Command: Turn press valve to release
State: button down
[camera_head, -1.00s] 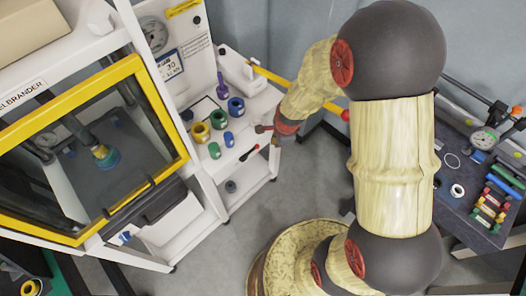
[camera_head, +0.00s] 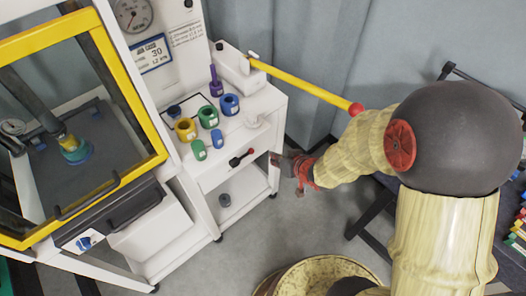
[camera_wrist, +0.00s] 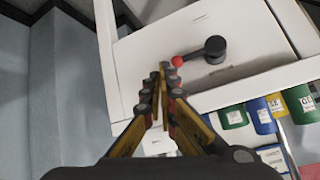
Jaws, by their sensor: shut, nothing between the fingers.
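The press valve (camera_head: 242,158) is a small black lever with a red knob on the white front panel of the cart, below the shelf of coloured rings. In the wrist view the valve (camera_wrist: 213,48) shows a round black hub, and its red knob points left. My gripper (camera_head: 276,160) is to the right of the valve in the head view, apart from it. In the wrist view my gripper (camera_wrist: 160,78) is shut and empty. Its fingertips appear just left of and below the red knob; I cannot tell the depth gap.
A long yellow handle (camera_head: 305,83) with a red ball end sticks out above my gripper. Coloured rings, including a green one (camera_head: 208,117), stand on the shelf. The yellow-framed press (camera_head: 125,85) is at the left. Grey floor lies open below the cart.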

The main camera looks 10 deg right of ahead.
aim_at(252, 149)
jog(key=a+r+n+y, duration=0.1)
jog(key=n, duration=0.1)
jog(key=a+r+n+y, duration=0.1)
jog(key=a+n, duration=0.1)
jog(key=n, duration=0.1)
jog(key=shift+a+r, duration=0.1)
jog(key=shift+r, duration=0.25)
jog(key=shift+w, duration=0.1)
jog(key=b+x, duration=0.4)
jog(key=x, duration=0.4)
jog(key=shift+w+a+f, duration=0.1)
jog(key=shift+w+f, duration=0.05)
jog(key=shift+w, duration=0.1)
jog(key=shift+w+a+f, duration=0.3)
jog(key=shift+w+a, duration=0.05)
jog(key=shift+w, duration=0.15)
jog(key=shift+d+p, duration=0.15)
jog(key=shift+p, duration=0.25)
